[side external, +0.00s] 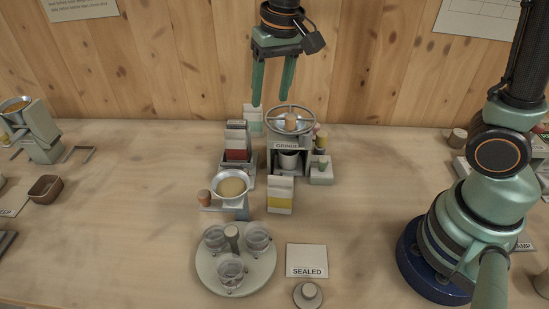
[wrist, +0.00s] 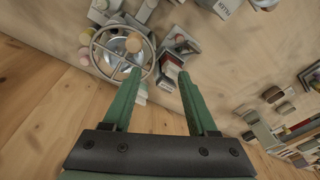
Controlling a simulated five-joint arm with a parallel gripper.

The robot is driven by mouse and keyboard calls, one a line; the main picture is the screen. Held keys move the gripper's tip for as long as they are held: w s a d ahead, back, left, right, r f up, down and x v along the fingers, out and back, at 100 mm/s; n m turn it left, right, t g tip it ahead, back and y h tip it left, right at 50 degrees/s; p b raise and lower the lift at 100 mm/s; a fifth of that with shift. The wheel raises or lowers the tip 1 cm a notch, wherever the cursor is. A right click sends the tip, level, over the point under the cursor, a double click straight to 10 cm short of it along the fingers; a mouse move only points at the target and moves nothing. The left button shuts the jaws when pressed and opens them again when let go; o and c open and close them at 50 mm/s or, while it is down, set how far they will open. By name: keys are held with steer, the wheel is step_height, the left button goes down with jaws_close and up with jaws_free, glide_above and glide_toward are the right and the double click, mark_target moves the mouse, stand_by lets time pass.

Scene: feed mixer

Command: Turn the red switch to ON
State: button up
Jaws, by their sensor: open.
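I cannot make out a switch or an ON mark clearly in either view. A carton-like block with a dark red lower part (side external: 237,155) stands left of the grinder; I cannot tell that it is a switch. The grinder (side external: 288,145), labelled GRIND, has a handwheel with a tan knob on top; the wheel also shows in the wrist view (wrist: 96,47). My gripper (side external: 270,101) hangs above and behind the grinder, pointing down, its green fingers apart and empty. In the wrist view my gripper (wrist: 160,73) has its left fingertip over the wheel's edge.
A pan of feed (side external: 232,187) and a yellow-banded carton (side external: 280,195) stand in front of the grinder. A round tray (side external: 206,272) holds glass cups beside a SEALED card (side external: 306,260). The wooden wall is close behind.

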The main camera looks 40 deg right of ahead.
steer(key=m+g, duration=0.1)
steer(key=g, duration=0.1)
glide_above(244, 171)
step_height(244, 171, down, 6)
steer(key=r, duration=0.1)
steer(key=f, duration=0.2)
step_height(244, 171, down, 12)
steer(key=shift+r, duration=0.25)
jaws_close()
